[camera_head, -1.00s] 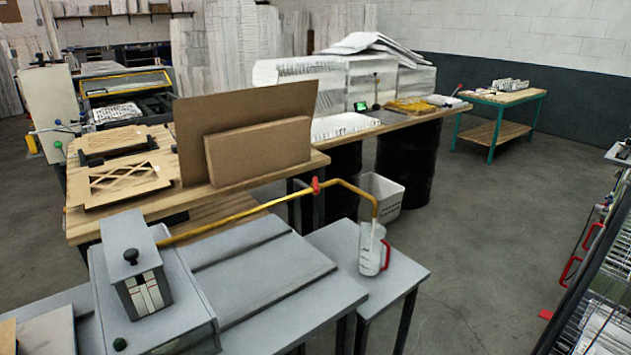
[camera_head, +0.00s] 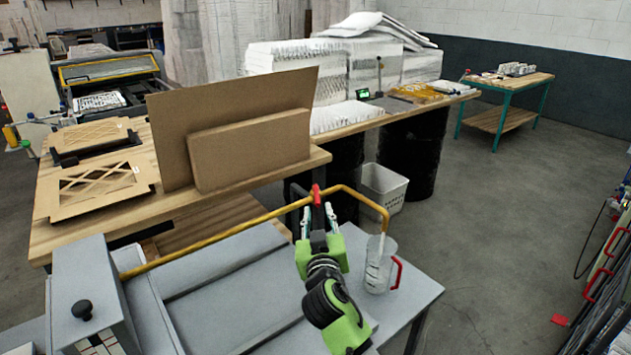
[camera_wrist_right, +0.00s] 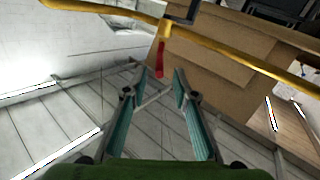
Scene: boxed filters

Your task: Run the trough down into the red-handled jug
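A yellow pipe (camera_head: 245,225) runs from the grey machine (camera_head: 165,300) to a spout bent down over the clear jug (camera_head: 377,272). The jug has a red handle (camera_head: 397,272) on its right side and stands upright on the grey table; I cannot tell its fill. A red valve lever (camera_head: 317,195) sits on the pipe and also shows in the right wrist view (camera_wrist_right: 160,60). My right gripper (camera_head: 318,220) is open just below the lever. In the wrist view the lever lies just beyond the gap between its fingertips (camera_wrist_right: 152,80). My left gripper is out of view.
Behind the pipe, a wooden bench (camera_head: 190,210) holds a brown board (camera_head: 235,125) and a cardboard box (camera_head: 250,150). A white bin (camera_head: 382,190) stands on the floor behind the jug.

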